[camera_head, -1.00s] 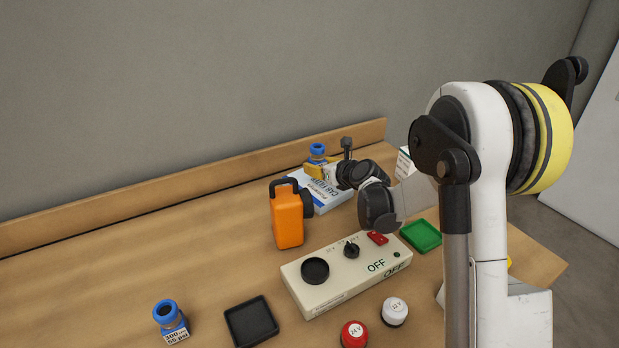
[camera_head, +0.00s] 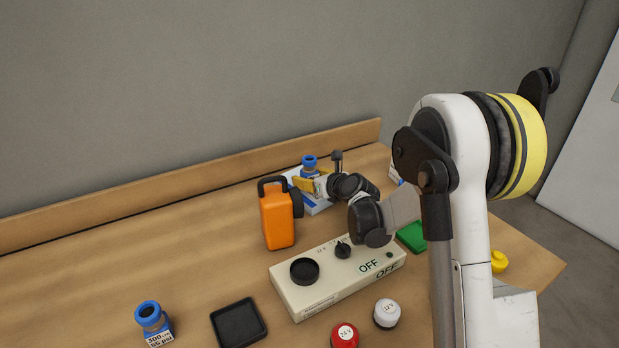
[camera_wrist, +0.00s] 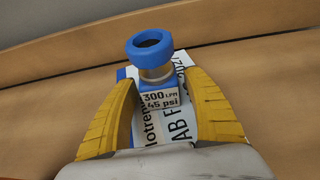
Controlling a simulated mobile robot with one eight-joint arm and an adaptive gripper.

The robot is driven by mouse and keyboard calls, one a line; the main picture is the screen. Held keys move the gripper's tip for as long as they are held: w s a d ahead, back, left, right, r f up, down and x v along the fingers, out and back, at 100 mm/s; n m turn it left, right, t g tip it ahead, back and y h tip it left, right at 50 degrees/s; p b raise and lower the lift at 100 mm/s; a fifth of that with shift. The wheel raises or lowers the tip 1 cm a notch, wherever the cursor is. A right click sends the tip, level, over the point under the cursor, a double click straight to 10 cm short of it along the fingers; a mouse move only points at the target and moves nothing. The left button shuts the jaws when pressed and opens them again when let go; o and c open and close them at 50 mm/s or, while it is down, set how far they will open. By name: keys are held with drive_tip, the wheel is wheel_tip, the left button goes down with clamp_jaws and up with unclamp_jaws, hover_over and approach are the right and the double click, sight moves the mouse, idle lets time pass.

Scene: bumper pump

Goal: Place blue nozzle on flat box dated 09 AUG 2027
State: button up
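A blue nozzle (camera_wrist: 152,62) with a metal neck and a "300 LPM 45 psi" label stands upright, appearing to rest on a flat white-and-blue box (camera_wrist: 125,74). The nozzle (camera_head: 310,164) and box (camera_head: 318,206) also show in the head view, behind the orange jug. My gripper (camera_wrist: 160,95) has its yellow fingers on either side of the nozzle's base, apart, with small gaps visible. In the head view, my gripper (camera_head: 306,185) partly hides the box and the nozzle's lower part. The box's date is not readable.
An orange jug (camera_head: 277,220) stands close to the box's left. A cream control box (camera_head: 325,289), a black tray (camera_head: 238,323), a second blue nozzle (camera_head: 152,320), red (camera_head: 345,336) and white (camera_head: 386,313) knobs and a green tray (camera_head: 411,236) are nearer. Left tabletop is clear.

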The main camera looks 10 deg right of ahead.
drive_tip(key=shift+r, duration=0.25)
drive_tip(key=s+r+n+g+p, duration=0.1)
drive_tip(key=s+r+n, duration=0.35)
drive_tip(key=s, duration=0.35)
drive_tip(key=s+r+n+g+h+p, duration=0.1)
drive_tip(key=s+r+n+p, duration=0.15)
drive_tip(key=s+n, duration=0.45)
drive_tip(key=s+r+n+g, duration=0.1)
drive_tip(key=s+r+n, duration=0.3)
drive_tip(key=s, duration=0.5)
drive_tip(key=s+d+n+g+h, duration=0.2)
drive_tip(key=s+n+g+h, duration=0.1)
drive_tip(key=s+n, duration=1.4)
drive_tip(key=shift+s+d+f, duration=0.15)
drive_tip(key=shift+s+f, duration=0.05)
drive_tip(key=shift+s, duration=0.5)
